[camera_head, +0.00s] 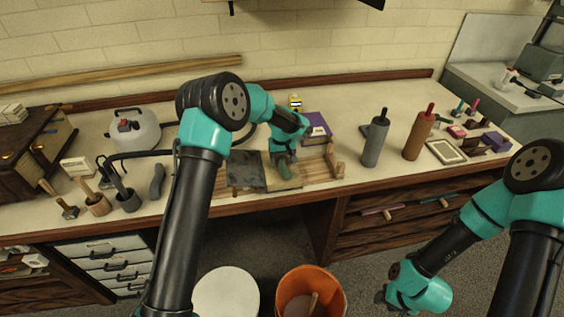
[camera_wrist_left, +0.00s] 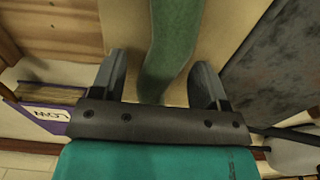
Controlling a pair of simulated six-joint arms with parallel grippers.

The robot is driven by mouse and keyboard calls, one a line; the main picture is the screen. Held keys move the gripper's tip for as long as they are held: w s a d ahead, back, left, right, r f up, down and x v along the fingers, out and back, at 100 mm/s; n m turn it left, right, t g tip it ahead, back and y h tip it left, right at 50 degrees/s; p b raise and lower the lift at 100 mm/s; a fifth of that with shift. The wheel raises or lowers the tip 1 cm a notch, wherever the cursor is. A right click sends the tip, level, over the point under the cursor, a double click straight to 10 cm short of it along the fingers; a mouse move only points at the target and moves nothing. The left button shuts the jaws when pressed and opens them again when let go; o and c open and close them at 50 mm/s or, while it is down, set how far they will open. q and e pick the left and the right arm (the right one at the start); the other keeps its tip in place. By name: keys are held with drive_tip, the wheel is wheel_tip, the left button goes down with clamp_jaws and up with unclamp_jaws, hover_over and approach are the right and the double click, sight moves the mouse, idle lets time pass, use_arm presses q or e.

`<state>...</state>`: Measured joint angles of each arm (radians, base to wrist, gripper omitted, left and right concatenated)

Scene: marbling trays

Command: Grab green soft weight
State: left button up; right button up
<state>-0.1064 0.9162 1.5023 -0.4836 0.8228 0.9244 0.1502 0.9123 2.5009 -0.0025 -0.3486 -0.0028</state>
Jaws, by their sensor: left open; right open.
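The green soft weight (camera_head: 284,172) lies on a pale board between a dark slab and a wooden rack on the bench. In the left wrist view the green weight (camera_wrist_left: 173,45) is a long green strip whose near end reaches between my left fingers. My left gripper (camera_head: 287,148) is above the weight's far end; in its wrist view the open gripper (camera_wrist_left: 160,85) has a finger on each side with gaps visible. My right gripper (camera_head: 382,297) is low at the right, in front of the bench; its fingers are small and partly hidden.
The dark slab (camera_head: 246,171) lies left of the weight. A purple box (camera_head: 317,128) stands behind it. A grey roller (camera_head: 376,140) and a red-brown roller (camera_head: 419,136) stand to the right. An orange bucket (camera_head: 334,278) and a white-topped bin (camera_head: 226,291) are in front.

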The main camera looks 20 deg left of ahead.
sight(282, 159)
use_arm(q)
drive_tip(key=c, duration=1.2)
drive_tip(key=shift+r, duration=0.15)
drive_tip(key=shift+r, duration=1.5)
drive_tip(key=shift+s+d+r, duration=0.1)
drive_tip(key=shift+s+r, duration=0.1)
drive_tip(key=shift+s, duration=0.05)
drive_tip(key=s+d+r, duration=0.1)
drive_tip(key=s+d, duration=0.3)
drive_tip(key=s, duration=1.1)
drive_tip(key=shift+d+r, duration=0.15)
drive_tip(key=shift+w, duration=0.1)
